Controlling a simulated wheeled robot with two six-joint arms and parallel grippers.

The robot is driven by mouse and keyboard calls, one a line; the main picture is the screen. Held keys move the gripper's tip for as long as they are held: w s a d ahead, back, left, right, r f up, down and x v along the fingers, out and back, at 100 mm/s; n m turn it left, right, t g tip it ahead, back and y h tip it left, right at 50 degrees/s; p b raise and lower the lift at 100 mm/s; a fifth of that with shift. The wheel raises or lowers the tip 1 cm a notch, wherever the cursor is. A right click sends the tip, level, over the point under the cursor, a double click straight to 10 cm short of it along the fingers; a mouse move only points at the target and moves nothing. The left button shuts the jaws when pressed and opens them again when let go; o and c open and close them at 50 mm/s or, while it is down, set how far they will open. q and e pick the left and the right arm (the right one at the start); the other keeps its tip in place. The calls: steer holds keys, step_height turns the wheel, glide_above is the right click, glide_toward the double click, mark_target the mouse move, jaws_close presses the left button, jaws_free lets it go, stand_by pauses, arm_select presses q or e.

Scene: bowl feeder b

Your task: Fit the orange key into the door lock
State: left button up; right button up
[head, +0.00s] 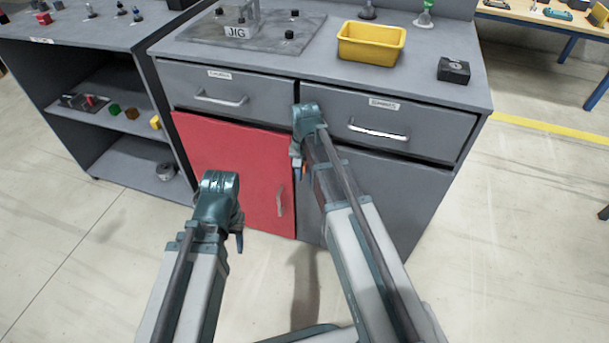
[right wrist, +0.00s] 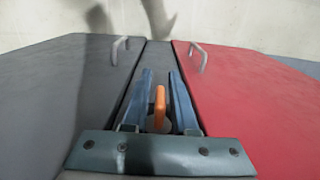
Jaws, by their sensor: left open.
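The orange key (right wrist: 159,104) stands between the two blue fingers of my right gripper (right wrist: 160,74) in the right wrist view, with a gap on each side. My left gripper (head: 239,240) is open and empty, low in front of the red door.
An open shelf unit (head: 90,155) stands left.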

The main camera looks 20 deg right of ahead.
steer(key=shift+o, duration=1)
step_height(320, 180, up, 14)
steer(key=p, duration=1.4)
steer(key=shift+f, duration=0.1)
